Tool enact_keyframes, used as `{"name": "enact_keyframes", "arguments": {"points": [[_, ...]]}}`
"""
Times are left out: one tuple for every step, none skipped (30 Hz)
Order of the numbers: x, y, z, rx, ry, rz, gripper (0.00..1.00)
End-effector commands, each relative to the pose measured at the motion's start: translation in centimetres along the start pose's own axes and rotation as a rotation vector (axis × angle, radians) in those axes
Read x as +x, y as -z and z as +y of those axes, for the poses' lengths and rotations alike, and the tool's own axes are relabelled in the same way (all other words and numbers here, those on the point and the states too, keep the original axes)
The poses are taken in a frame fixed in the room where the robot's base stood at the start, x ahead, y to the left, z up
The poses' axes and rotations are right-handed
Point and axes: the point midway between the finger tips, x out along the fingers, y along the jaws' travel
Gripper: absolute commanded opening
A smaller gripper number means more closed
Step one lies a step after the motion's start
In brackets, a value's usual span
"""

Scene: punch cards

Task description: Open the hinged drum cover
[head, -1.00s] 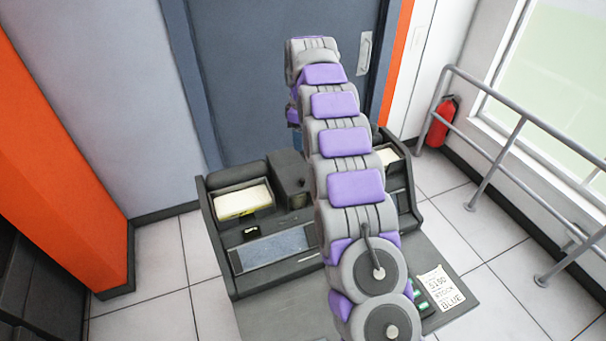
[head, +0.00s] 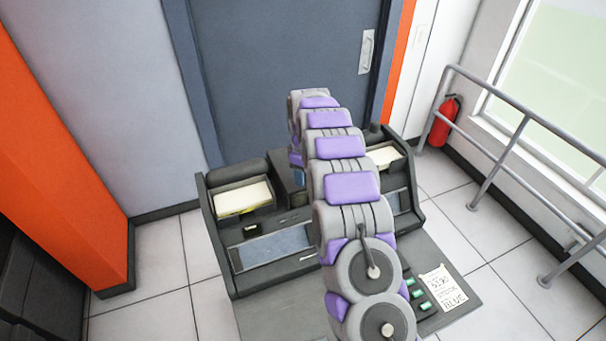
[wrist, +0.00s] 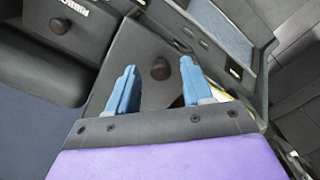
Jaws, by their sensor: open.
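The punch machine's dark centre box, which seems to be the drum cover (head: 284,180), stands behind the blue-grey panel, partly hidden by my arm in the head view. In the wrist view the dark cover (wrist: 135,50) carries a round dark knob (wrist: 160,70). My gripper (wrist: 158,66) is open, with one blue finger on each side of the knob in the picture. I cannot tell whether the fingers touch it or hover above it. The cover looks shut. In the head view only a bit of blue finger shows beside the arm.
A card tray (head: 242,198) stands left of the cover and another (head: 384,156) to the right. A box lettered "RIBBO..." (wrist: 40,60) lies beside the cover in the wrist view. A paper note (head: 441,291) lies front right. A rail and fire extinguisher (head: 444,121) stand right.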

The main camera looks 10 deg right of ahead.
Motion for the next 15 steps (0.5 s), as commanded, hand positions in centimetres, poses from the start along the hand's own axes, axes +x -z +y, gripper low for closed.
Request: {"name": "enact_keyframes", "arguments": {"points": [[0.22,0.0,-0.03,0.0,0.001,-0.001,0.5],[0.29,0.0,-0.03,0.0,0.001,-0.001,0.5],[0.35,0.0,-0.03,0.0,0.001,-0.001,0.5],[0.37,0.0,-0.03,0.0,0.0,-0.001,0.5],[0.38,0.0,-0.03,0.0,0.0,-0.001,0.5],[0.37,0.0,-0.02,0.0,0.0,0.0,0.5],[0.35,0.01,-0.01,0.0,0.0,0.0,0.5],[0.36,0.01,-0.01,0.0,0.0,0.0,0.5],[0.34,0.02,0.0,0.0,0.0,0.0,0.5],[0.35,0.02,0.0,0.0,0.0,0.0,0.5],[0.35,0.02,0.0,0.0,0.0,0.0,0.48],[0.34,0.02,0.0,0.0,0.0,0.0,0.44],[0.35,0.02,0.01,0.0,0.0,0.0,0.41],[0.35,0.02,0.0,0.0,0.0,0.0,0.38],[0.34,0.02,0.01,0.0,0.0,0.0,0.34]]}}
